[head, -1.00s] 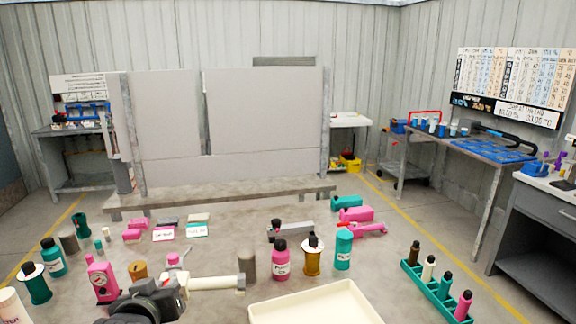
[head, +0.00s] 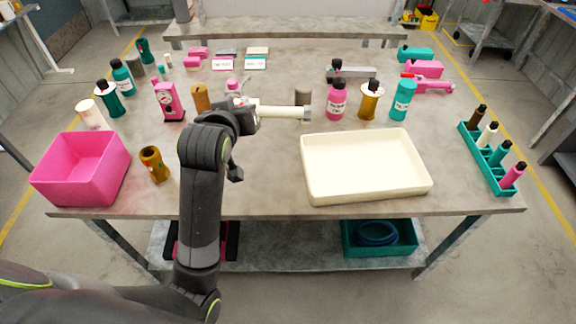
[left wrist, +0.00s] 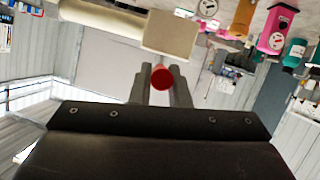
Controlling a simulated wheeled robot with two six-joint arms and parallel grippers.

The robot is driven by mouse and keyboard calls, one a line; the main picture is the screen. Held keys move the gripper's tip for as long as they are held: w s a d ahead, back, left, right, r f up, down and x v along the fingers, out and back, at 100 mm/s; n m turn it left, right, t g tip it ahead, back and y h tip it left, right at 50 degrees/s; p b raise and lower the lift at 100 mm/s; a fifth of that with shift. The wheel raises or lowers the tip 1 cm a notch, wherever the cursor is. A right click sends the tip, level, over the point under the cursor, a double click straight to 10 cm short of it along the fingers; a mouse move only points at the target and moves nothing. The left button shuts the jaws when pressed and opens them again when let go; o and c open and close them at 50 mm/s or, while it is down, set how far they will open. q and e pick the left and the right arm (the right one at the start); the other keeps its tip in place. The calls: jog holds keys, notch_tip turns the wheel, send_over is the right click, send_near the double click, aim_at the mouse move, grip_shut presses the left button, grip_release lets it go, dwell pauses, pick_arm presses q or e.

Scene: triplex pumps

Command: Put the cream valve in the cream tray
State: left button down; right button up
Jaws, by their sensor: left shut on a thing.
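The cream valve (head: 283,111) shows in the head view as a pale cylinder with a grey end, pointing right. My left gripper (head: 244,114) is shut on it at its left end; my own wrist hides part of the grip. In the left wrist view the fingers (left wrist: 161,88) close around a round red part, with the cream body (left wrist: 170,34) just beyond them. The cream tray (head: 365,163) is shallow and empty, at the table's front, right of my left arm. The valve's grey end is just behind the tray's back left corner. My right gripper is not in view.
A brown cylinder (head: 302,96), a pink bottle (head: 337,101) and a gold bottle (head: 370,103) stand behind the tray. A pink bin (head: 82,170) and a gold part (head: 154,165) are at the left. A teal rack (head: 484,160) of bottles is at the right.

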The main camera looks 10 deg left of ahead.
pick_arm(q)
jog(key=shift+n+y, duration=0.3)
jog(key=shift+w+a+f+b, duration=0.2)
jog(key=shift+a+f, duration=0.1)
jog(key=shift+f, duration=3)
jog(key=shift+w+a+f+b, duration=0.2)
jog(key=shift+a+f, duration=0.15)
jog(key=shift+f, duration=2.9)
jog(key=shift+w+a+f+b, duration=0.1)
jog(key=shift+a+f+b, duration=0.15)
jog(key=shift+f, duration=3.05)
jog(key=c, duration=1.4)
grip_release()
jog(key=shift+f, duration=0.1)
